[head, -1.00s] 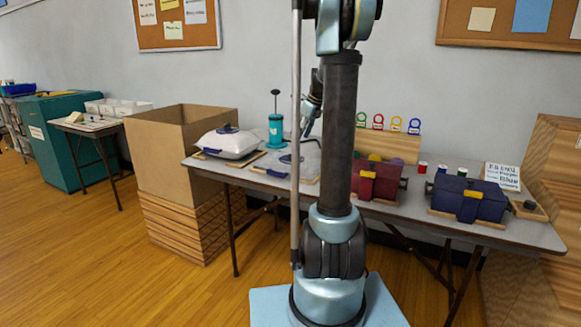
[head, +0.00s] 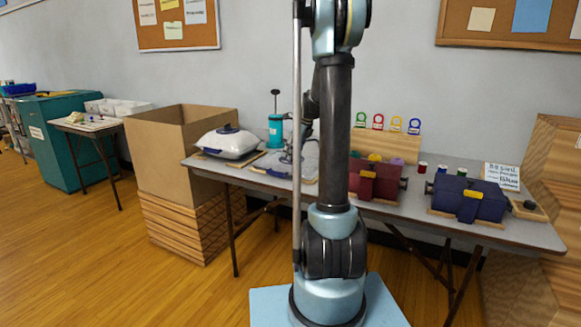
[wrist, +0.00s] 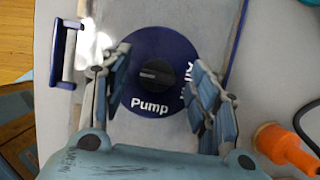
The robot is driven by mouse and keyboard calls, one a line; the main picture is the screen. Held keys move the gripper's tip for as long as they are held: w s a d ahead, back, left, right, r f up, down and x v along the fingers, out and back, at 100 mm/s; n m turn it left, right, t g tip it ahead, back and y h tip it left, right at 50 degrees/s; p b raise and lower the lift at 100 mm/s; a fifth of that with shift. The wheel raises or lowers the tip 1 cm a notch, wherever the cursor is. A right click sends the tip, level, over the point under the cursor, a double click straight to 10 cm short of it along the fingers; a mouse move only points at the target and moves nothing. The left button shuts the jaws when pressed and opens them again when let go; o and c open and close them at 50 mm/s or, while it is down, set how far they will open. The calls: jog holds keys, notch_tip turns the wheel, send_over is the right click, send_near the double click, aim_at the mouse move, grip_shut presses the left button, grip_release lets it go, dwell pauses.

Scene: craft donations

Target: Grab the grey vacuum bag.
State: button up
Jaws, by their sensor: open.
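The grey vacuum bag (head: 271,162) lies on a board on the long table, partly hidden behind my arm in the head view. In the wrist view the bag (wrist: 118,22) fills the middle, with a round dark blue valve (wrist: 152,103) marked "Pump" and a black knob at its centre. A blue handle with a pale bar (wrist: 67,55) shows at the bag's left edge. My gripper (wrist: 158,66) is open above the bag, one finger on each side of the valve knob. I cannot tell whether the fingers touch the bag.
A white bag (head: 229,143) lies left of the grey one. A teal pump (head: 276,130) stands behind. Red (head: 376,180) and dark blue (head: 468,198) cases are to the right. An orange nozzle (wrist: 283,146) lies close to my right finger. A tall cardboard box (head: 165,160) stands left.

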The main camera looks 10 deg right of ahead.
grip_shut()
